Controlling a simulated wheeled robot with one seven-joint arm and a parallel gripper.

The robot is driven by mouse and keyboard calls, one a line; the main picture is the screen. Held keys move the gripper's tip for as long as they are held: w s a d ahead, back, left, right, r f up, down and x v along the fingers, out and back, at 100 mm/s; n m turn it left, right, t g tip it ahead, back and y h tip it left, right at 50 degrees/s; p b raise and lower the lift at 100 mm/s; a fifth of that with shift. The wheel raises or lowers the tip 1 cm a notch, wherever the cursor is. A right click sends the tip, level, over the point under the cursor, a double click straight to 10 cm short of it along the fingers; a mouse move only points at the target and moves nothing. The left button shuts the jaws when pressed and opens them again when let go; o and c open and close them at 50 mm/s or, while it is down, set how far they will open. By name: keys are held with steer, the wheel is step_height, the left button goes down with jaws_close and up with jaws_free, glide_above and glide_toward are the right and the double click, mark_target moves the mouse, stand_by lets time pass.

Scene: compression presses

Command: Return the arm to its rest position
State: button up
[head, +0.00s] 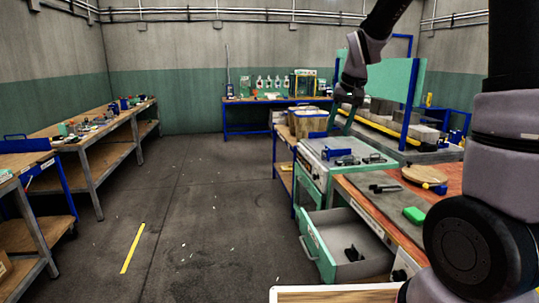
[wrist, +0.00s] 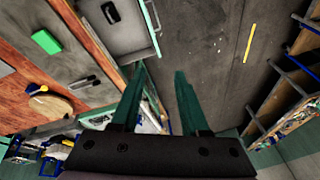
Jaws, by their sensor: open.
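My gripper (head: 345,120) hangs at the end of my raised arm, above the far part of the workbench row in the head view. Its fingers point down. In the wrist view my gripper (wrist: 158,92) shows two green fingers spread apart with nothing between them. Below and beyond the fingers lie the grey floor and bench tops. My arm comes in from the upper right of the head view, bent at the wrist. The gripper appears clear of the surfaces, though its exact height is hard to tell.
An open drawer (head: 345,262) juts into the aisle and holds a dark item. The red-brown bench (head: 385,208) carries a green block (head: 414,215) and a round wooden disc (head: 424,173). A green panel (head: 390,82) stands behind my gripper. The floor (head: 200,220) at centre-left is free.

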steer(key=s+d+r+m+t, duration=0.1)
steer(key=s+r, duration=0.4)
steer(key=s, duration=0.6)
steer(key=s+d+r+m+t, duration=0.1)
steer(key=s+r, duration=0.5)
steer(key=s, duration=0.6)
steer(key=shift+s+d+t+y, duration=0.2)
steer(key=shift+d+t+y, duration=0.1)
steer(key=shift+d+t, duration=0.65)
